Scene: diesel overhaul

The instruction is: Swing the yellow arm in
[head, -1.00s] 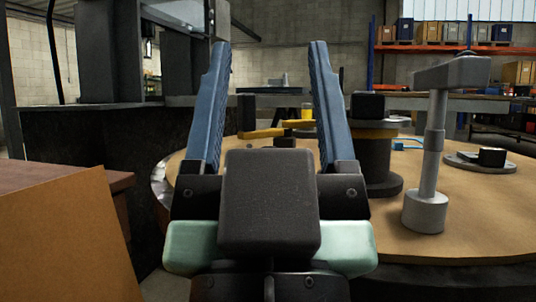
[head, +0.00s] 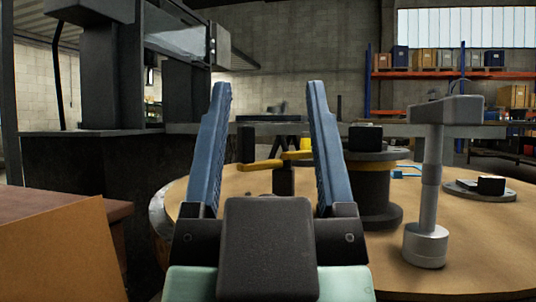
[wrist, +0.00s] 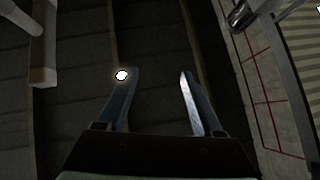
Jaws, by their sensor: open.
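In the wrist view my gripper (wrist: 158,75) is open over dark, panelled surfaces, and I cannot make out the yellow arm there.
The round tan table (head: 330,245) carries a grey post with a flat head (head: 428,190), a dark spool-shaped piece (head: 372,195) and a flanged disc (head: 485,188). A brown board (head: 65,250) stands at the left. Dark machinery (head: 90,160) stands behind it.

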